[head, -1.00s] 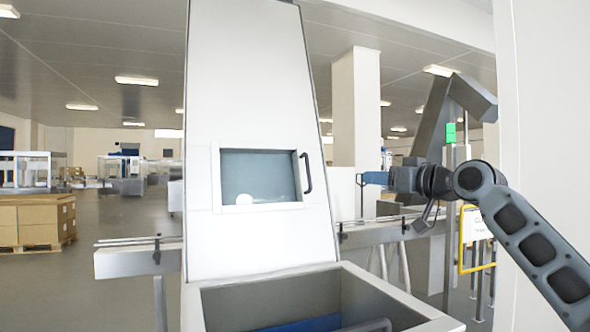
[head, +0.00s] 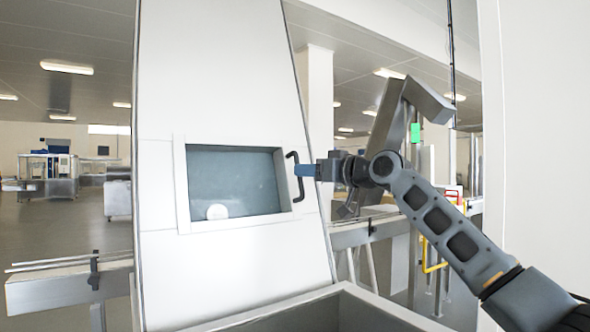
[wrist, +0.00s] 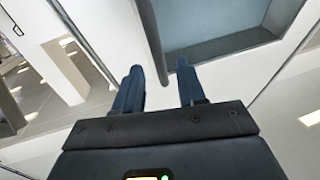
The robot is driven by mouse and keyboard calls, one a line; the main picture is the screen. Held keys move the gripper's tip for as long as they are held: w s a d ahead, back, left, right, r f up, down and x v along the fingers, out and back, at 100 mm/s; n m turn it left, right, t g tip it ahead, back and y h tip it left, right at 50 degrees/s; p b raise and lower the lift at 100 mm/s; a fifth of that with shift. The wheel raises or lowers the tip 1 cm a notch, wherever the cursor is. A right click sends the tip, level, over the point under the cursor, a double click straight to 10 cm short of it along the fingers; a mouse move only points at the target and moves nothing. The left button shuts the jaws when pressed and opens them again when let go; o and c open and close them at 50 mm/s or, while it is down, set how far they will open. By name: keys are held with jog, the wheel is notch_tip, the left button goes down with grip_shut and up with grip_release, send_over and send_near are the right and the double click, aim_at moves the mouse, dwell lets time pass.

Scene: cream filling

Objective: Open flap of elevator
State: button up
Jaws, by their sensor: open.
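The elevator (head: 235,60) is a tall, pale, sloping housing in front of me. Its flap is a framed grey-blue window (head: 245,178), which looks closed, with a black handle (head: 295,178) along its right edge. My gripper (head: 300,170) reaches in from the right, its blue fingers at the handle in the head view. In the wrist view my gripper (wrist: 158,68) is open, and a dark bar, apparently the handle (wrist: 151,35), runs between its two fingers. I cannot tell whether they touch it. The window (wrist: 215,30) lies at the upper right there.
An open hopper (head: 330,305) is at the elevator's base, below my arm. A conveyor (head: 65,285) extends on the left, and a metal chute (head: 385,125) rises behind my arm. A pale wall (head: 535,140) stands close on the right.

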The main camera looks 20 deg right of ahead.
aim_at(298, 178)
jog(key=shift+p+x, duration=0.35)
jog(key=shift+x, duration=1.85)
jog(key=shift+c, duration=0.3)
grip_shut()
